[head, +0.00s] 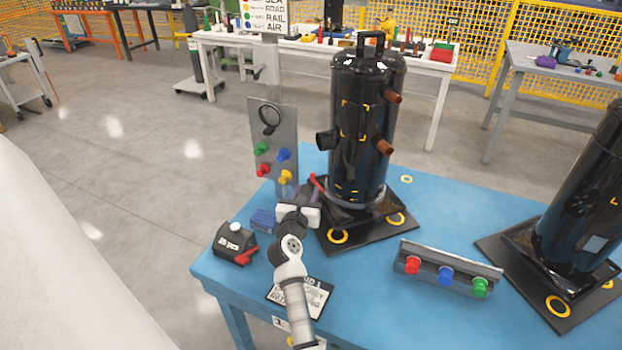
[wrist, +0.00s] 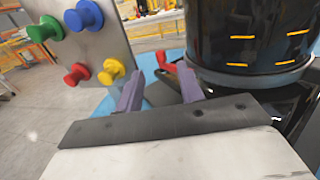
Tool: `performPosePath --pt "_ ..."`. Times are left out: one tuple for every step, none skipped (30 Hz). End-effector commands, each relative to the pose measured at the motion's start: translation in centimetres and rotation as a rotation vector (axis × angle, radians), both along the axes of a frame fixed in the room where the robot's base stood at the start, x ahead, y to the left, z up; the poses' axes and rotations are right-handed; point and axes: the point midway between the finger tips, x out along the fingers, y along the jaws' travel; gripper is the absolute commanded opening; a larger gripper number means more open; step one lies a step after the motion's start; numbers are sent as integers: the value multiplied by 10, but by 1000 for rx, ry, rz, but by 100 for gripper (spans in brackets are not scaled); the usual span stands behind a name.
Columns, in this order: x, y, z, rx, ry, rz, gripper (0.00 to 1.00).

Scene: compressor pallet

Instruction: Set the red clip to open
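A red clip (head: 317,182), a small lever on a dark mount, stands beside the foot of the black compressor (head: 362,125). In the wrist view the red clip (wrist: 167,61) shows beyond and between my fingertips, partly hidden by the right finger and dark parts. My gripper (head: 298,194) is over the near left part of the blue table, close to the clip.
A grey panel (head: 287,132) with coloured knobs stands just left of my gripper. A black box (head: 233,241) with a red part is at the table's left edge. A knobbed rail (head: 447,262) and a second compressor (head: 585,215) are right.

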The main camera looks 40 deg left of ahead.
Motion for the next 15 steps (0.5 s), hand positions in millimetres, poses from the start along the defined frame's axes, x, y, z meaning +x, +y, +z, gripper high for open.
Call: performPosePath --pt "11 5 2 -1 0 -2 38" --pt "16 7 1 -1 -1 -3 38" --pt "23 10 1 0 -1 -2 38" --pt "28 12 1 0 -1 -2 38" --pt "32 14 1 -1 -2 -3 38" --pt "38 16 1 -1 -2 -3 38" --pt "41 18 1 -1 -2 -3 38" --pt "44 20 1 0 -2 -3 38" --pt "48 22 0 0 -1 -2 38" --pt "50 23 1 0 -2 -2 38" --pt "52 24 1 0 -1 -2 38" --pt "54 25 0 -2 -1 -2 38" --pt "55 25 0 -2 -1 -2 38" --pt "56 26 0 -1 0 -2 38" --pt "57 26 0 0 -1 -2 38"
